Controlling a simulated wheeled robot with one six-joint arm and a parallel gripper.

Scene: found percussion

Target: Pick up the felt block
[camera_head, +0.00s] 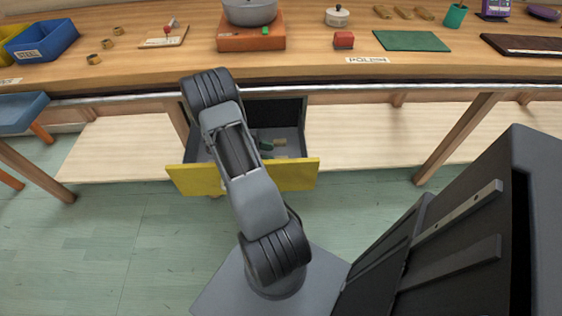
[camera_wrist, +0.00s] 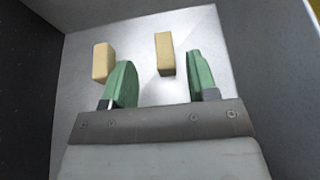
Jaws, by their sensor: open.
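Two tan blocks lie apart on the light floor of the open drawer. In the wrist view, one block (camera_wrist: 104,62) is at the left and the other block (camera_wrist: 165,54) is nearer the middle. Which of them is the felt block I cannot tell. My gripper (camera_wrist: 161,62) is open and empty, inside the drawer, with its green fingers pointing at the blocks. In the picture, the middle block shows between the fingertips and the left block lies outside the left finger. The blocks also show small in the head view, one of them here (camera_head: 280,156).
The drawer's yellow front (camera_head: 295,176) and dark walls surround my gripper. The floor in front is clear.

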